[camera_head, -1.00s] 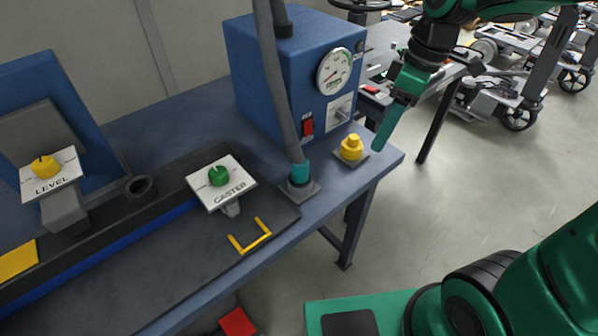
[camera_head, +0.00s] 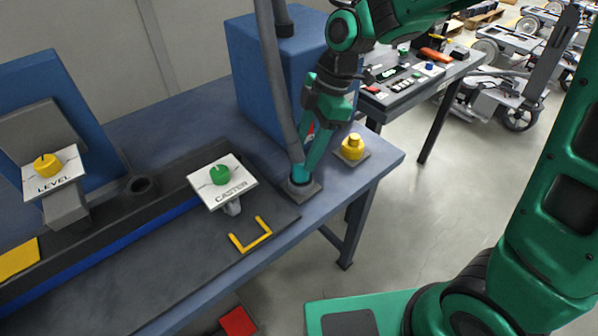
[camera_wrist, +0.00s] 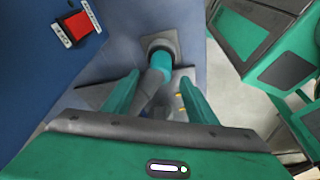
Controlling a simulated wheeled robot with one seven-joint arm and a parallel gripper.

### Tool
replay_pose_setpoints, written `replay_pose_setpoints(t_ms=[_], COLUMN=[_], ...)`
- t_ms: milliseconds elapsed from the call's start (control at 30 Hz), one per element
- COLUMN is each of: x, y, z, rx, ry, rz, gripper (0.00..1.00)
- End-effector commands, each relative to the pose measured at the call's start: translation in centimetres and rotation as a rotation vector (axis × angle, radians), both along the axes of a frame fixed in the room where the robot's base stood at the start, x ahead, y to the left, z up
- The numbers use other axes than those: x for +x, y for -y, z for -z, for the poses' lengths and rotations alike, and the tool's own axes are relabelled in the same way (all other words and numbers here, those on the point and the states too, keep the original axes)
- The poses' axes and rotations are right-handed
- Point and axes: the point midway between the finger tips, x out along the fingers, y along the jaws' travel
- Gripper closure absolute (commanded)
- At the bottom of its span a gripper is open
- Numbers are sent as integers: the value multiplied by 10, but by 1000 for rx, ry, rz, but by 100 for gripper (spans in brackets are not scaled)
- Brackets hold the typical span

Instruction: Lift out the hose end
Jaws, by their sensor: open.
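The grey hose ends in a teal collar (camera_head: 299,172) seated in a dark square socket base (camera_head: 303,192) on the blue bench. In the wrist view the hose end (camera_wrist: 158,72) lies between the two green fingers, with its socket (camera_wrist: 160,45) beyond. My gripper (camera_head: 309,167) is open and points down at the collar, its fingers on either side of the hose; it also shows in the wrist view (camera_wrist: 160,85). I cannot tell whether a finger touches the hose.
A blue box (camera_head: 255,85) with a red switch (camera_wrist: 77,27) stands behind. A yellow button (camera_head: 352,147) sits right of the socket. A second table (camera_head: 420,85) stands behind right.

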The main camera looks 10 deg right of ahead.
Motion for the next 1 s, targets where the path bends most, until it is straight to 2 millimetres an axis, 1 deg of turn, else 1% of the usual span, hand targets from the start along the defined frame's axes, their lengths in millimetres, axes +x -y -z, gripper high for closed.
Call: replay_pose_setpoints(t_ms=[133,300,400,600,633,667,700,767,800,833,1000], x=[-2,-3,-3,-3,-3,-3,-3,-3,-3,-3,-3], y=[-6,-11,-12,-12,-12,-12,-12,-12,-12,-12,-12], z=[22,39,43,43,43,43,43,43,43,43,43], rx=[-2,-1,-1,-1,-1,-1,0,0,0,0,0], ry=[-4,-2,0,0,0,0,0,0,0,0,1], rz=[0,0,1,1,1,1,1,1,1,1,1], gripper=[48,48,48,48,53,60,69,84,93,96,96])
